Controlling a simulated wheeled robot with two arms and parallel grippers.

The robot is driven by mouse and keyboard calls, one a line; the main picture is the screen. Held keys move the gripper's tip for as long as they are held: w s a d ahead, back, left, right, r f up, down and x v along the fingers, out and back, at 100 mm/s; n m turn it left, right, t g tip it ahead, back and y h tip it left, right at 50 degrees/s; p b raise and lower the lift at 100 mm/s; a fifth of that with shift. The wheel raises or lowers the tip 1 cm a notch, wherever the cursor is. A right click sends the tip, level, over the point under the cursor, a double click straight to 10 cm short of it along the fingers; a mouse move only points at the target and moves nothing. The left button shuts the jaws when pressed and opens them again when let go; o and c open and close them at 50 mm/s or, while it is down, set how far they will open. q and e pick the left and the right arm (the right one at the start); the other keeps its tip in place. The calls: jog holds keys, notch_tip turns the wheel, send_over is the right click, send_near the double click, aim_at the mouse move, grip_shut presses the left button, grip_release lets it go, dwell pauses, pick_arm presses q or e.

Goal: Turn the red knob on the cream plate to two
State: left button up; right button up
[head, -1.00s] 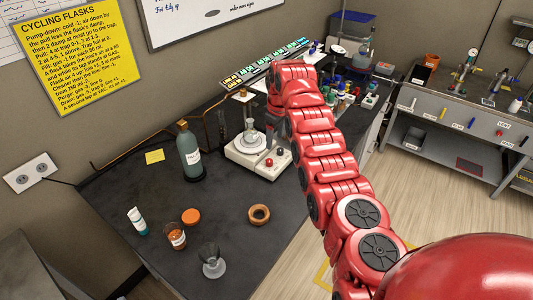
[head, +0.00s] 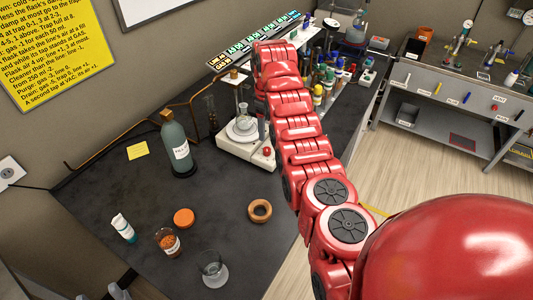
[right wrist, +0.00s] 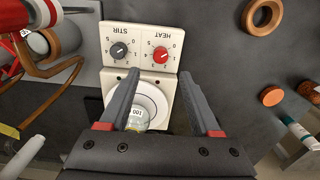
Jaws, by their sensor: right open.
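The cream plate (right wrist: 141,31) is a hotplate with a control panel, a round white top and a small glass vessel on it. It stands on the dark bench in the head view (head: 232,148). Its red knob (right wrist: 160,55) is marked HEAT, in a ring of numbers that appears upside down; I cannot tell its setting. The red knob also shows in the head view (head: 267,153). My right gripper (right wrist: 158,75) is open and empty, its fingers above the plate. The red knob appears just past the fingertips, apart from them. In the head view my red arm hides this gripper. My left gripper does not show.
A grey STIR knob (right wrist: 119,51) sits beside the red one. A tall bottle (head: 179,148) stands left of the plate. A cork-coloured ring (head: 260,211), an orange lid (head: 183,219) and an amber jar (head: 167,242) are nearer. Several coloured bottles (head: 318,92) stand behind my arm.

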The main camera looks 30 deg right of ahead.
aim_at(267, 149)
notch_tip(267, 149, down, 7)
jog(key=p, duration=0.2)
jog(key=shift+s+f+p, duration=0.15)
jog(key=shift+f+p, duration=0.05)
jog(key=shift+p, duration=0.2)
jog(key=shift+f, duration=0.5)
grip_shut()
